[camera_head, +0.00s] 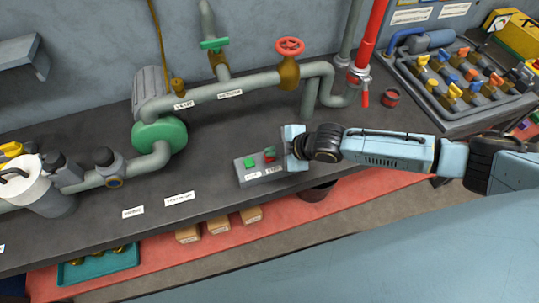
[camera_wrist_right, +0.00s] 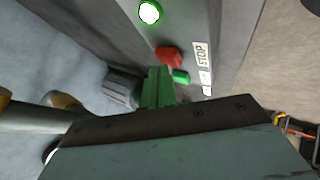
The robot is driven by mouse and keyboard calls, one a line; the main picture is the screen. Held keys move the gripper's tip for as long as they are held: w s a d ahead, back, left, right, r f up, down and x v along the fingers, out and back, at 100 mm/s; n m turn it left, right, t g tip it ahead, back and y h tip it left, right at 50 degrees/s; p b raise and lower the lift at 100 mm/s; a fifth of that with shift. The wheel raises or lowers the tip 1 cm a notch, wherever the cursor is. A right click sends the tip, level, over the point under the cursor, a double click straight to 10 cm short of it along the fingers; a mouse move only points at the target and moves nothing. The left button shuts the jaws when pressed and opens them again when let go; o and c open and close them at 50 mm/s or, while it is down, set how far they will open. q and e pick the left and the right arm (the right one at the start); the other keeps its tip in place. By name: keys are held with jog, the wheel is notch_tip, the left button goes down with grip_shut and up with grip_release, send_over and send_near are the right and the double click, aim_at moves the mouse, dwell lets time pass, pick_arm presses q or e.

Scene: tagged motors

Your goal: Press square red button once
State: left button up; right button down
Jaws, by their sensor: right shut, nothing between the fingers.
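A grey control box (camera_head: 262,178) sits near the front edge of the bench. In the head view it has a green button (camera_head: 250,163) on the left and a red button (camera_head: 269,151) on the right, close to my gripper. In the right wrist view, the red square button (camera_wrist_right: 168,56) is beside a STOP label (camera_wrist_right: 202,55). My right gripper (camera_head: 283,147) is shut and empty, just right of the red button. Its green fingertips (camera_wrist_right: 158,82) show right below the red button; I cannot tell whether they touch it. My left gripper is not in view.
A small red can (camera_head: 391,97) and a rack of coloured valves (camera_head: 455,85) are at the right.

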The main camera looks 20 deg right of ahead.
jog(key=shift+f, duration=0.4)
dwell(0.5)
jog(key=shift+r+p, duration=0.75)
jog(key=shift+r, duration=0.15)
jog(key=shift+r, duration=0.1)
notch_tip(320, 180, up, 5)
jog(key=p, duration=0.5)
dwell(0.4)
